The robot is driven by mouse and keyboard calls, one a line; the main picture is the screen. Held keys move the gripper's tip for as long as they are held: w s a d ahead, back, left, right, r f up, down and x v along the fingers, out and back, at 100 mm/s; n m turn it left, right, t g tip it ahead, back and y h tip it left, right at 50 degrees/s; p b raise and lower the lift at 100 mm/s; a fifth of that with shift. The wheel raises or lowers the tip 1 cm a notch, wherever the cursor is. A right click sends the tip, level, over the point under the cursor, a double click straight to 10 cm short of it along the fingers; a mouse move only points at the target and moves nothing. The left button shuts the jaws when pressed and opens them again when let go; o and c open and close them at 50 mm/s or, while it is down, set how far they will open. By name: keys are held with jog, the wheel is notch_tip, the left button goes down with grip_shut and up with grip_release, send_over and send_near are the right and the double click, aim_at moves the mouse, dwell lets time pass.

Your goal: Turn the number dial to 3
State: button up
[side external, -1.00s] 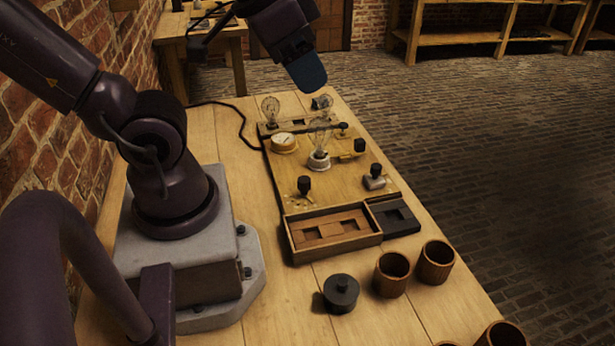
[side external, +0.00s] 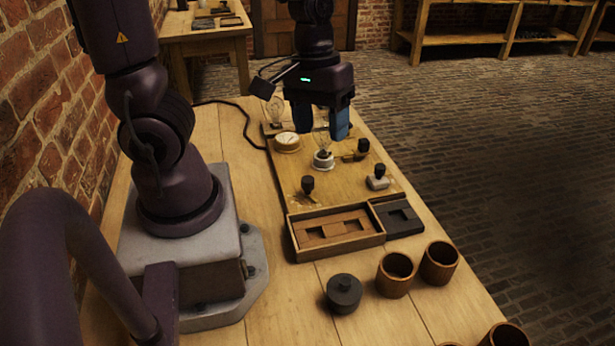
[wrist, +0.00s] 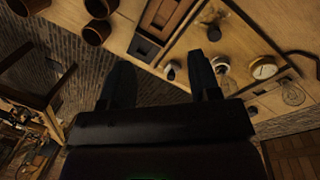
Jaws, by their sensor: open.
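A black knob (side external: 308,187) stands at the front left of the wooden board (side external: 338,203), with faint pale marks around its base; I take it as the number dial. Its numbers and pointing are too small to read. In the wrist view a dark knob (wrist: 213,33), likely the same one, shows near the right fingertip. My gripper (side external: 321,124) is open and empty, fingers pointing down, above the back of the board. It is behind the knob and well apart from it. In the wrist view its two fingers (wrist: 162,80) are spread.
Bulbs, a white lamp base (side external: 323,161), a round gauge (side external: 287,142) and a grey-based knob (side external: 377,178) are on the board. A wooden box (side external: 336,246) and dark tray (side external: 398,218) sit in front. A black lidded jar (side external: 343,293) and brown cups (side external: 395,275) stand nearer.

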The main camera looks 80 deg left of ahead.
jog(key=a+f+n+g, duration=0.1)
jog(key=a+f+n, duration=0.4)
jog(key=n, duration=0.4)
jog(key=n+y, duration=0.2)
jog(key=n, duration=1)
send_over(307, 179)
notch_tip(307, 179, down, 3)
notch_tip(307, 179, down, 12)
jog(key=shift+r, duration=0.1)
jog(key=c, duration=0.9)
